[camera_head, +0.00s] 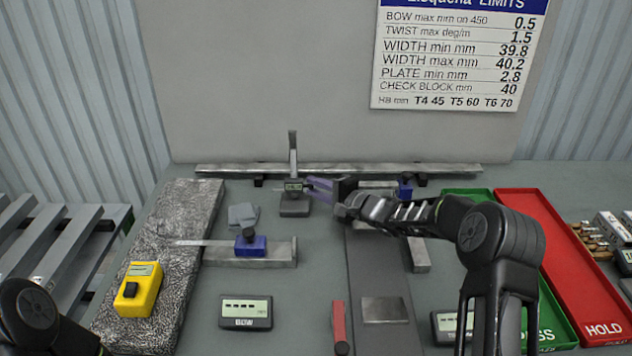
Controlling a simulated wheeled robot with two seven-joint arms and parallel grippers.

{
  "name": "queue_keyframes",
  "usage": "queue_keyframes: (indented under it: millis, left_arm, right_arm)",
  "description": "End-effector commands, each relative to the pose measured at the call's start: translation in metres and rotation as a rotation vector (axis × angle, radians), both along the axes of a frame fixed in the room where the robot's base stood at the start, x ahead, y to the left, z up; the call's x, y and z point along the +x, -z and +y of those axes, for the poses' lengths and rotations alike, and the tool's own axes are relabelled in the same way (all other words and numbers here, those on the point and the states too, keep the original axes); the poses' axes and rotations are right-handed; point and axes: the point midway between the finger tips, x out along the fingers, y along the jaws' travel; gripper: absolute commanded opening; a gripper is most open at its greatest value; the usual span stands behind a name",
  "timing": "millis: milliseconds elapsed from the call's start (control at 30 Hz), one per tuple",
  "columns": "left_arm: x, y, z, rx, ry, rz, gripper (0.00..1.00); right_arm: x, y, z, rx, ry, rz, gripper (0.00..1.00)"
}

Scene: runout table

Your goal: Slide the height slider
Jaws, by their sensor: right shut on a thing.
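The height gauge stands at the back middle of the table, with an upright metal column (293,148) on a grey base block (295,208). Its height slider (293,185), a dark block with a small display, sits low on the column, just above the base. My right gripper (309,187) reaches in from the right and is shut at the slider's right side; the exact contact is too small to see clearly. Only a dark link of my left arm shows at the lower left corner; my left gripper is out of view.
A long metal bar (400,168) lies behind the gauge. A blue-headed square (250,245), a yellow meter (138,290) and a display box (246,312) lie left and in front. A red HOLD tray (560,235) and a green tray (556,318) stand at right.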

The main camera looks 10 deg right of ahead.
Motion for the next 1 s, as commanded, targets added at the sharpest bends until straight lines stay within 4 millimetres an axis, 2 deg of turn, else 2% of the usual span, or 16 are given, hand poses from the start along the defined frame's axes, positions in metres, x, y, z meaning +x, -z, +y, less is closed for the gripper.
queue_keyframes:
  millis: [133,167,400,767,1000]
  left_arm:
    - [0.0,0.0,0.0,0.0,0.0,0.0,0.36]
    - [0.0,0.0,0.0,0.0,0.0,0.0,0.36]
    - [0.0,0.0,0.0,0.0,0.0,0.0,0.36]
    - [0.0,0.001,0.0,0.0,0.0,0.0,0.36]
    - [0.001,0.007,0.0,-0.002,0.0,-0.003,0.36]
  right_arm:
    - [0.0,-0.001,-0.001,-0.001,0.001,-0.001,0.0]
    - [0.0,-0.001,-0.001,-0.001,0.001,-0.001,0.21]
    - [0.0,-0.001,0.0,-0.001,0.001,-0.001,0.41]
    - [-0.004,-0.002,-0.004,-0.001,0.001,-0.001,0.41]
    - [-0.032,-0.007,-0.022,-0.002,0.003,-0.002,0.41]
